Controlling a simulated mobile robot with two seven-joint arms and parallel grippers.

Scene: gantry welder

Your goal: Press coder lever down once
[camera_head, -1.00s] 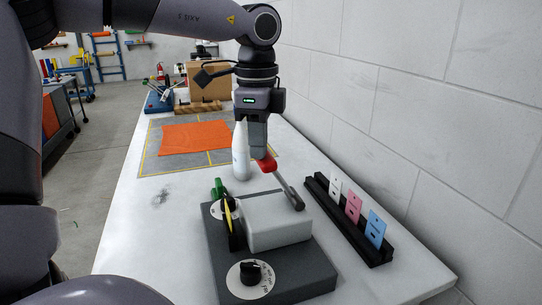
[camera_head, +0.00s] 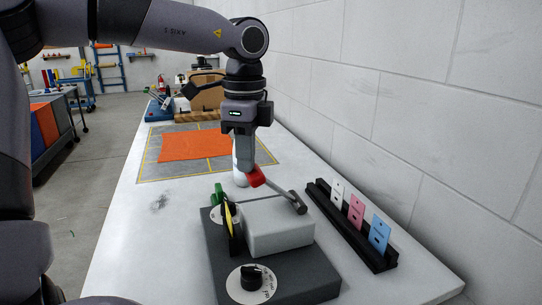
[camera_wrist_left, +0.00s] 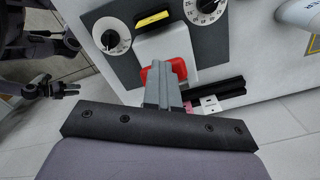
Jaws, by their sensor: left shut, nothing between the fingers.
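The coder (camera_head: 321,273) is a dark grey base with a light grey block on the white bench. Its lever (camera_head: 286,195) is a grey bar on the block's right side, with a red knob (camera_head: 256,177) at the far end. The lever slopes up toward the knob. My left gripper (camera_head: 248,168) is shut and empty, pointing down with its tips at the knob. In the left wrist view the shut fingers (camera_wrist_left: 163,72) overlap the red knob (camera_wrist_left: 180,67); exact contact is hidden.
A black rack (camera_head: 345,228) with white, pink and blue cards stands to the right, near the wall. A white bottle (camera_head: 240,178) stands behind the knob. An orange sheet (camera_head: 195,145) lies on a grey mat farther back. The bench's left side is mostly clear.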

